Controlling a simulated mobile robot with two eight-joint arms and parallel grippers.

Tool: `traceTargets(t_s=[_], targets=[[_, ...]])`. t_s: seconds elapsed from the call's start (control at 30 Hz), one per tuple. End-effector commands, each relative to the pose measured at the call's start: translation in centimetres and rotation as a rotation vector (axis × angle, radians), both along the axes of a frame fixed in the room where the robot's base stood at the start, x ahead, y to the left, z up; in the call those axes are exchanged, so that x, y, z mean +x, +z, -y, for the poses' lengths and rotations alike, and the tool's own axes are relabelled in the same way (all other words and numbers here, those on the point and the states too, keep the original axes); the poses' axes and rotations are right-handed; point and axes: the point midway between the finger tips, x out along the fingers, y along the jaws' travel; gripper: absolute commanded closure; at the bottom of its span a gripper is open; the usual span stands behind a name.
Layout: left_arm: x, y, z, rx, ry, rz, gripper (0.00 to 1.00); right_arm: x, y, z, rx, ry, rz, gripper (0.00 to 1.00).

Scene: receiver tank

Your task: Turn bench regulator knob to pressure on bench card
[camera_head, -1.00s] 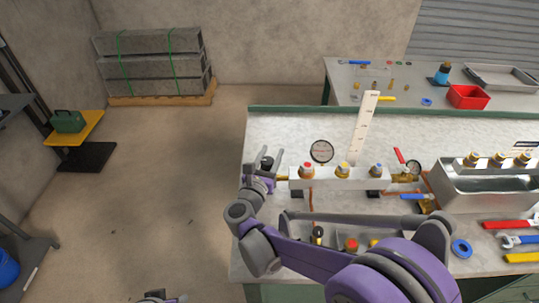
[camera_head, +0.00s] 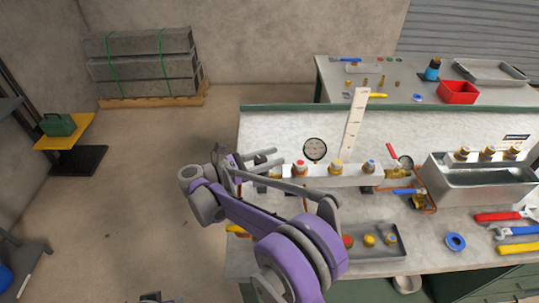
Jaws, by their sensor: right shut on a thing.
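My right gripper (camera_head: 278,156) is at the left end of a pale manifold block (camera_head: 352,174) on the near bench. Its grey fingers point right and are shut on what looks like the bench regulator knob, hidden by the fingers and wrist. My left gripper does not show.
The block bears red, yellow and blue-topped fittings. A tall cream scale strip (camera_head: 355,122) stands behind it.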

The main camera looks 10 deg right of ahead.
Motion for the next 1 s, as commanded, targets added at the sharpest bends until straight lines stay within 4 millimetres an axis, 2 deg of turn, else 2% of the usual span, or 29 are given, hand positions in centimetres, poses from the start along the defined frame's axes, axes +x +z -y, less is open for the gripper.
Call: traceTargets(t_s=[0.33,0.83,0.87,1.0], targets=[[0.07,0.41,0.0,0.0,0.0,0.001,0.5,-0.36,0.01,0.08,0.0,-0.128,-0.001,1.0],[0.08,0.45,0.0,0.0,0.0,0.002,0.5,-0.44,0.0,0.11,0.0,-0.146,0.0,1.0],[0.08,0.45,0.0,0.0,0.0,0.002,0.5,-0.44,0.0,0.12,0.0,-0.146,0.0,0.5],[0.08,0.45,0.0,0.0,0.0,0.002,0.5,-0.44,0.0,0.11,0.0,-0.145,0.0,0.25]])
